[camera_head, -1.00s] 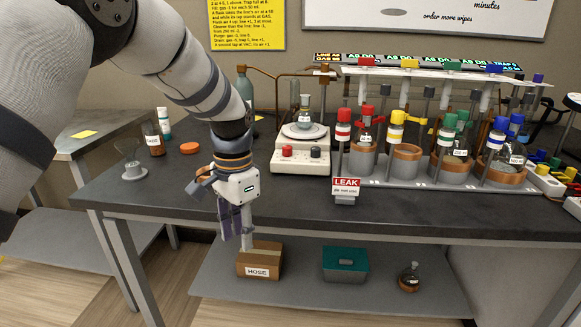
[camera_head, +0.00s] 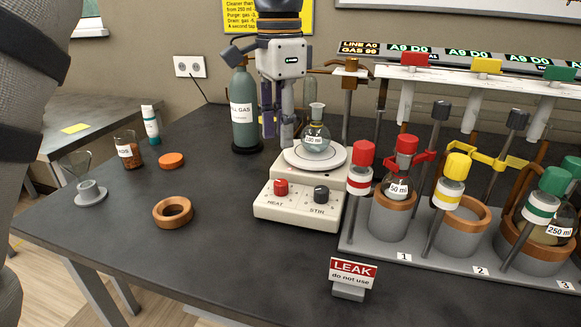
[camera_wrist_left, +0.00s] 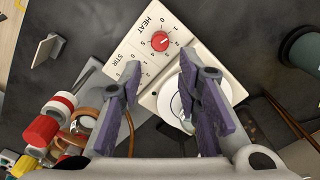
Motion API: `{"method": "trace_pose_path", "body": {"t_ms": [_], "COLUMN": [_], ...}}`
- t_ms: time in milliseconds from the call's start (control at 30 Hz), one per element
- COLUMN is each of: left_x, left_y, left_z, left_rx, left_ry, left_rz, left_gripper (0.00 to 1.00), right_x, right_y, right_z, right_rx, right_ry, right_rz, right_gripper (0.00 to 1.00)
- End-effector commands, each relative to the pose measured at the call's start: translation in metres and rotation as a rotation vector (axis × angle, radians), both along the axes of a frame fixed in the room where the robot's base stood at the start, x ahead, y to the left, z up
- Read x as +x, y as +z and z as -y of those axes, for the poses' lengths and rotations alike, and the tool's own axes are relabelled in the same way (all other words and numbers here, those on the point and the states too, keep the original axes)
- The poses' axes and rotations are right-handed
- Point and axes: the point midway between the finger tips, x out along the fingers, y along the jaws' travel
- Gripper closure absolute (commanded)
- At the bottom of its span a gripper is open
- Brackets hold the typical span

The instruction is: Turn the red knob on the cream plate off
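The cream plate (camera_head: 300,211) is a hotplate with a round top bearing a small flask (camera_head: 314,135). Its red knob (camera_head: 281,186), marked HEAT, sits on the sloped front, left of the dark STIR knob (camera_head: 321,194). In the left wrist view the red knob (camera_wrist_left: 160,41) has a white pointer mark within a numbered dial; I cannot read its setting surely. My left gripper (camera_head: 279,128) points down above and behind the red knob, near the flask. Its purple-padded fingers stand apart with nothing between them in the left wrist view (camera_wrist_left: 160,72). My right gripper is not in view.
A grey-green gas cylinder (camera_head: 244,115) stands behind left of the plate. Right of it is a rack (camera_head: 375,248) with capped vessels and a LEAK sign (camera_head: 352,272) in front. A cork ring (camera_head: 173,212) lies left. The table front is mostly clear.

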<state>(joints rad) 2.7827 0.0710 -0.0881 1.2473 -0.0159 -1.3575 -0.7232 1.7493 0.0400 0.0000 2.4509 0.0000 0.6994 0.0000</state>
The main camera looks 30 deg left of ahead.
Motion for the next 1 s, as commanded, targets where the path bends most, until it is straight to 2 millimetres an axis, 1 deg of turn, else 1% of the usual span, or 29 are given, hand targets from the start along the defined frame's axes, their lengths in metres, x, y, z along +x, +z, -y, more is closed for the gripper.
{"method": "trace_pose_path", "body": {"t_ms": [100, 200, 300, 400, 533, 733, 767, 800, 867, 900, 1000], "left_x": [-0.002, -0.001, -0.001, -0.001, 0.000, 0.000, 0.000, 0.000, 0.000, 0.000, 0.000], "left_y": [-0.030, -0.056, -0.076, -0.090, -0.097, -0.097, -0.097, -0.097, -0.097, -0.097, -0.097], "left_z": [0.000, 0.000, 0.000, 0.000, 0.000, 0.000, 0.000, 0.000, 0.000, 0.000, 0.000], "left_rx": [0.000, 0.001, 0.001, 0.001, 0.001, 0.001, 0.001, 0.001, 0.001, 0.001, 0.001], "left_ry": [0.000, 0.000, 0.001, 0.001, 0.000, 0.000, 0.000, 0.000, 0.000, 0.000, 0.000], "left_rz": [-0.004, -0.003, -0.002, -0.001, 0.002, 0.002, 0.002, 0.002, 0.002, 0.002, 0.002], "left_gripper": [0.69, 0.69, 0.69, 0.69, 0.69, 0.69, 0.74, 0.83, 0.96, 1.00, 1.00], "right_x": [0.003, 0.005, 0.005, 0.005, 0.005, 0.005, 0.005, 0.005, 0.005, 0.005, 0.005], "right_y": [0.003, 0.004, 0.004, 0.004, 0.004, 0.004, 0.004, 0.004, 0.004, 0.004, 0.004], "right_z": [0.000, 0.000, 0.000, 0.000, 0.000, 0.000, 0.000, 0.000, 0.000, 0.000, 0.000], "right_rx": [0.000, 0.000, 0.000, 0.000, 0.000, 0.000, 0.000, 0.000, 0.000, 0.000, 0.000], "right_ry": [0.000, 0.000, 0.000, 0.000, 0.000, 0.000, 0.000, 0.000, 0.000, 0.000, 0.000], "right_rz": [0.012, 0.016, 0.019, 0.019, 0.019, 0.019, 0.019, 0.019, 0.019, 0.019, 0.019], "right_gripper": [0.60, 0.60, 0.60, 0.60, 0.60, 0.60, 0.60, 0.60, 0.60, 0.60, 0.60]}}
